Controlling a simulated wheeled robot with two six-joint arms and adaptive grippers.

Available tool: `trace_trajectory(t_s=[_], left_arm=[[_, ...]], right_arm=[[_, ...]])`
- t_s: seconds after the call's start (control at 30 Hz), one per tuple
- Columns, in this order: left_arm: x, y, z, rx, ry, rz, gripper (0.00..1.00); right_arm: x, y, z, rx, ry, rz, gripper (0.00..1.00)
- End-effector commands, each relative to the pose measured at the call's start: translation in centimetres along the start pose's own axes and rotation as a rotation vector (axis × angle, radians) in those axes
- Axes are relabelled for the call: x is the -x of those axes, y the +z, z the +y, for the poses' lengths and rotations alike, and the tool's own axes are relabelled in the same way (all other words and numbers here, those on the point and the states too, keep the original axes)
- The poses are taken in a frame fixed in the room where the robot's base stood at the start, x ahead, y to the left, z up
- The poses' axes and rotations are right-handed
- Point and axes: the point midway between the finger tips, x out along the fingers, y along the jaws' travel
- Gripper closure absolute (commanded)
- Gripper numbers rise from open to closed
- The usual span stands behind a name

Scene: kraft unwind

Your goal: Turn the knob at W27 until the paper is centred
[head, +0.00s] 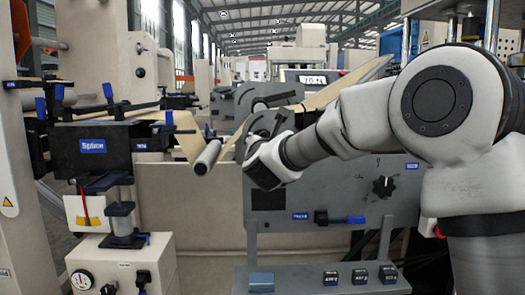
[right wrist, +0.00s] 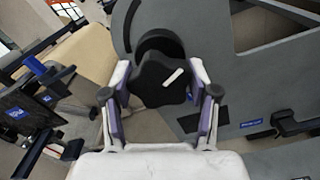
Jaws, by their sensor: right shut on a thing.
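My right gripper (right wrist: 161,92) is shut on a black lobed knob (right wrist: 157,80) with a white mark, one finger on each side, in the right wrist view. The mark slants up to the right. In the head view my right gripper (head: 262,160) is against the grey machine panel and hides the knob. I cannot read a W27 label. The tan paper web (head: 186,138) runs past the roller (head: 207,157) left of my gripper; it also shows in the right wrist view (right wrist: 85,62). I cannot tell whether the paper is centred. My left gripper is not in view.
Another black knob (head: 383,187) sits on the grey panel (head: 340,190), right of my gripper. A black splice unit (head: 90,150) with blue handles stands at the left. A ledge with several small labelled blocks (head: 320,279) runs below. A display (head: 312,79) stands behind.

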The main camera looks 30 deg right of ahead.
Motion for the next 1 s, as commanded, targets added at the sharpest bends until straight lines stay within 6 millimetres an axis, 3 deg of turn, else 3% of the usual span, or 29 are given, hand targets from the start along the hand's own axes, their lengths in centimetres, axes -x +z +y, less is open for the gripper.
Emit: trace_trajectory(t_s=[1.0], left_arm=[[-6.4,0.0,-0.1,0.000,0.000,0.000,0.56]], right_arm=[[0.0,-0.2,-0.1,-0.336,0.000,-0.001,0.76]])
